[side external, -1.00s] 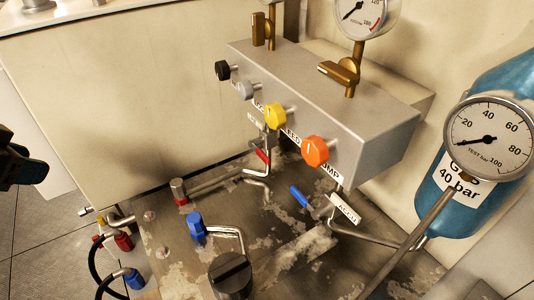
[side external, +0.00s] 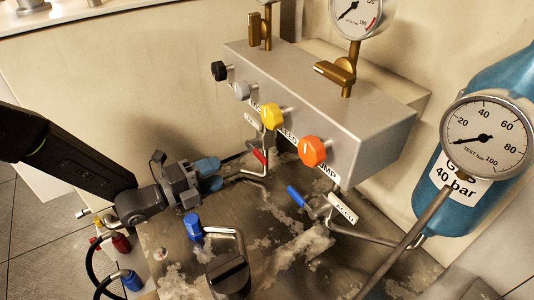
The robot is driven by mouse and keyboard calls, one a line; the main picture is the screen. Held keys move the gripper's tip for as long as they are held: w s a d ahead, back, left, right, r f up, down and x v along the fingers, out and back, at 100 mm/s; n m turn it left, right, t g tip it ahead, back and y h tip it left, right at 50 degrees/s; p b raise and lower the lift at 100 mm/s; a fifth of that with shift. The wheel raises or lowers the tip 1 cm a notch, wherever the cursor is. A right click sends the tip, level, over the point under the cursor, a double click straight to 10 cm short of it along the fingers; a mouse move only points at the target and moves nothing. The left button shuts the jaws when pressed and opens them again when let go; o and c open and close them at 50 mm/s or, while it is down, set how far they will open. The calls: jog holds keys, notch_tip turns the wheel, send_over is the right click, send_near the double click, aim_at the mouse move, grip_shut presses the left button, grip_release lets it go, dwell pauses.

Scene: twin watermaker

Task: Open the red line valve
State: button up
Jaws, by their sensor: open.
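A small red lever handle (side external: 261,156) sits on a thin pipe under the front of the grey valve block (side external: 372,128). My gripper (side external: 214,175) has two blue fingertips, which are apart with nothing seen between them. It is low over the metal deck, to the left of the red lever and pointing toward it, with a gap between them. A red-capped fitting on the deck, seen earlier, is now hidden behind my gripper. I cannot tell whether my gripper touches it.
Black (side external: 218,71), grey (side external: 242,91), yellow (side external: 272,117) and orange (side external: 313,151) knobs stick out of the block. A blue lever (side external: 297,196), a blue-capped fitting (side external: 194,227) and a dark round cap (side external: 229,275) stand nearby. A pressure gauge (side external: 486,138) is at right.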

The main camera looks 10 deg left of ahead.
aim_at(258, 158)
jog(key=x, duration=1.4)
jog(key=shift+s+d+f, duration=0.15)
jog(key=shift+s+d, duration=0.1)
jog(key=shift+s, duration=0.05)
grip_shut()
